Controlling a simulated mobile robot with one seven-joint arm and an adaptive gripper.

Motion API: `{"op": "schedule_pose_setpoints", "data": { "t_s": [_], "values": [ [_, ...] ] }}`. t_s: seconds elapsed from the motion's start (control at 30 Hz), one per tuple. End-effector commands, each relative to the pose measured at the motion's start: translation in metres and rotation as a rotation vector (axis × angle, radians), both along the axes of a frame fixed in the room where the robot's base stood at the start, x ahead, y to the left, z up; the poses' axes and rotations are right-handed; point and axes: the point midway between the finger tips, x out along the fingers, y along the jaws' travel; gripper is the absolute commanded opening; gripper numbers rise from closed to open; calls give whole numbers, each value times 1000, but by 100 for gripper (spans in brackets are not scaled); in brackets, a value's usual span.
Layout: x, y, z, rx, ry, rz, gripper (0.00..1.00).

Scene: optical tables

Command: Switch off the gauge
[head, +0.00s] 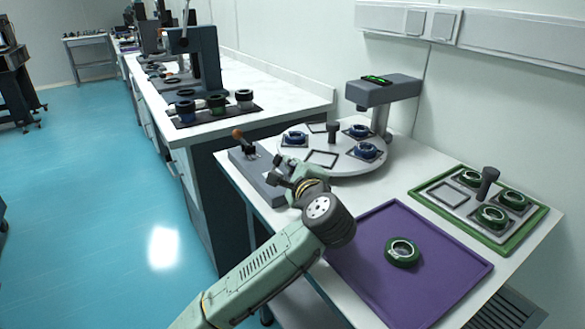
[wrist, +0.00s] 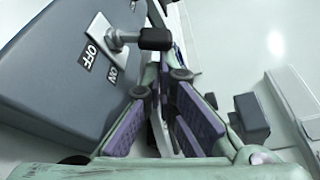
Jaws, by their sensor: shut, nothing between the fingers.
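The gauge (head: 385,90) is a grey overhanging head on a post above a round white turntable, with a lit green display. Its grey switch box (head: 258,172) stands at the table's left edge and also fills the upper left of the wrist view (wrist: 60,80). In the wrist view, a metal lever with a black knob (wrist: 155,39) sticks out from a plate beside the OFF and ON labels (wrist: 100,65). My gripper (wrist: 166,72) is shut and empty, its purple-padded fingers just below the knob; contact cannot be told. In the head view my gripper (head: 287,175) is at the box.
The turntable (head: 340,166) carries several blue-ringed parts on square mounts. A purple tray (head: 455,275) holds a green ring (head: 402,252). A green-rimmed tray (head: 505,245) with more green rings stands at the right.

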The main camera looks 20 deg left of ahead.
Motion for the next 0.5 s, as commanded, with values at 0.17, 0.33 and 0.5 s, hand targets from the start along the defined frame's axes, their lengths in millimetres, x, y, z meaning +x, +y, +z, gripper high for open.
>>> {"op": "schedule_pose_setpoints", "data": {
  "t_s": [0.17, 0.33, 0.5],
  "values": [
    [-1, 0, 0, -20, -27, 0, 0],
    [-2, 1, 0, -61, -77, -1, 0],
    [-4, 2, 2, -134, -169, -1, 0]
  ]
}}
